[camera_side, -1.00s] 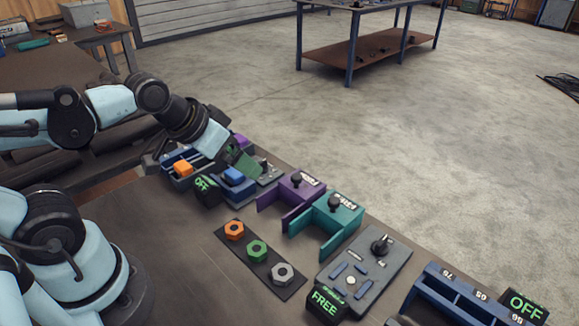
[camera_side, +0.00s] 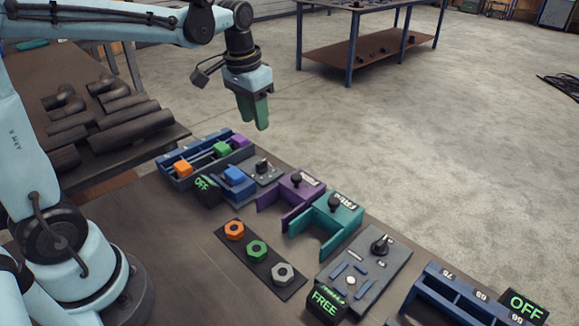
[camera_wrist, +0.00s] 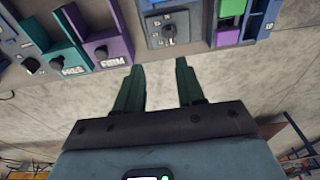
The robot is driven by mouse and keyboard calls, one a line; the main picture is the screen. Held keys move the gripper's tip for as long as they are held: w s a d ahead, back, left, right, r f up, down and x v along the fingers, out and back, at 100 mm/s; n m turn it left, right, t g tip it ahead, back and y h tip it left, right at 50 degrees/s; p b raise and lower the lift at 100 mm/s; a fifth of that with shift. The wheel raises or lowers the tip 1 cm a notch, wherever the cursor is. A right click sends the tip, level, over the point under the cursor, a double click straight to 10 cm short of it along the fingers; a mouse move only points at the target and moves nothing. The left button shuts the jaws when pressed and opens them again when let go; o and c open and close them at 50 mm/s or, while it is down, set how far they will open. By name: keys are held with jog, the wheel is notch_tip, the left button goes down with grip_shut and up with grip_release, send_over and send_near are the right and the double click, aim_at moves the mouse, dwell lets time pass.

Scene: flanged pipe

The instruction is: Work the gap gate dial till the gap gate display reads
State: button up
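No gap gate label is readable. A small grey plate with a dark knob (camera_side: 262,165) sits at the far end of the bench; the knob also shows at the top of the wrist view (camera_wrist: 168,30). A display (camera_side: 203,184) near it reads OFF. A larger grey panel has a black dial (camera_side: 380,244), with a display (camera_side: 326,302) reading FREE. Another display (camera_side: 526,306) at the right reads OFF. I cannot tell which belongs to the gap gate. My gripper (camera_side: 259,123) is raised above the bench, pointing down; in the wrist view its green fingers (camera_wrist: 157,75) are apart and empty.
A purple bracket (camera_side: 293,193) and a teal bracket (camera_side: 331,218), each with a knob, stand mid-bench. A blue rack (camera_side: 195,160) holds coloured blocks at the far end. Orange, green and grey nuts lie on a dark strip (camera_side: 250,270). Dark pipes (camera_side: 110,130) lie on a table behind.

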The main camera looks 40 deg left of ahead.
aim_at(261, 161)
jog(key=shift+g, duration=0.8)
jog(key=w+f, duration=0.1)
jog(key=f, duration=0.3)
jog(key=w+a+f, duration=0.1)
jog(key=f, duration=0.4)
jog(key=w+a+f, duration=0.1)
jog(key=f, duration=0.3)
jog(key=shift+a+f, duration=0.15)
jog(key=shift+f, duration=0.25)
jog(key=shift+c, duration=0.4)
grip_shut()
